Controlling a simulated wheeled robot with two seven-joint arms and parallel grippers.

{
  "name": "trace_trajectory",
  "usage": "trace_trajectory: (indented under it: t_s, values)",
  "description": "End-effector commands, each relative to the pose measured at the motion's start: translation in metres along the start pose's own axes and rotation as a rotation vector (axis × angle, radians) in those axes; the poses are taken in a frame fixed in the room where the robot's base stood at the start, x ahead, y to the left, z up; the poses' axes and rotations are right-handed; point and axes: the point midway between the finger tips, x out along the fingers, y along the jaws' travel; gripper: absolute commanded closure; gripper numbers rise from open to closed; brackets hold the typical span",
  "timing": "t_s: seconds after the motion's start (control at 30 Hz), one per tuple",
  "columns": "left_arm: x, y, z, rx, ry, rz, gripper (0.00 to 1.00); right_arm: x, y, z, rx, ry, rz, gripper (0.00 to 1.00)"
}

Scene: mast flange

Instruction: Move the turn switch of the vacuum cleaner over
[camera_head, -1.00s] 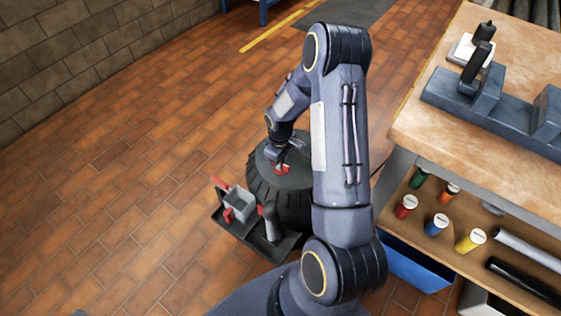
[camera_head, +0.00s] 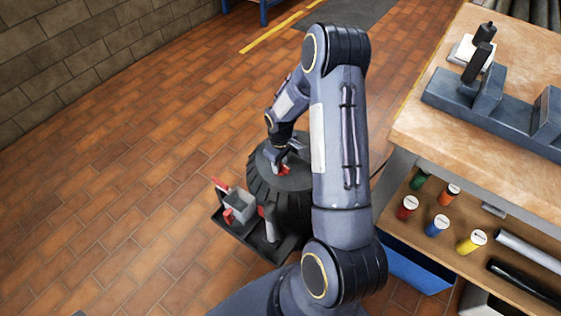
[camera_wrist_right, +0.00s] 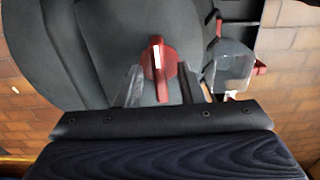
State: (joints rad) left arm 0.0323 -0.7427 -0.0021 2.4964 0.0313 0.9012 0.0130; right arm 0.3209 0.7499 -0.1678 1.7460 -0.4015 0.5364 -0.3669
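The dark, round vacuum cleaner (camera_head: 262,193) stands on the floor, partly hidden behind my right arm. Its red turn switch (camera_wrist_right: 160,66) has a white mark and sits on the dark top in the right wrist view. A little of the red switch (camera_head: 284,171) also shows in the head view below my gripper. My right gripper (camera_wrist_right: 158,82) points down at the switch, with one finger on each side of it. The fingers stand apart, and whether either one touches the switch is hard to tell. My left gripper is not in view.
A black tray (camera_head: 247,236) with a grey container (camera_head: 240,204) and red parts is attached at the cleaner's near side. A workbench (camera_head: 440,120) with a shelf of coloured cylinders stands to the right. The tiled floor to the left is clear.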

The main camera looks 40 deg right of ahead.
Motion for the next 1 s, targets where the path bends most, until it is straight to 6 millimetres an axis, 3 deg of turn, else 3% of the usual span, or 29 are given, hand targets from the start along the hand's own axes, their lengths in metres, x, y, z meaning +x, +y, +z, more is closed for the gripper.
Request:
trace_trajectory:
  t_s: [0.23,0.5,0.7,1.0]
  values:
    - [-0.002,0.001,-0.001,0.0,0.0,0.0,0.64,-0.007,0.001,0.0,0.0,0.0,0.001,0.65]
    - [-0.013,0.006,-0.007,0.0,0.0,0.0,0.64,-0.053,0.0,-0.001,-0.001,0.003,0.002,0.65]
    - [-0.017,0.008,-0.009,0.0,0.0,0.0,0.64,-0.075,0.0,0.0,-0.001,0.001,0.001,0.65]
    - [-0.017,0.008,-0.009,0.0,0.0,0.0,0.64,-0.078,0.0,0.0,-0.001,-0.001,0.0,0.65]
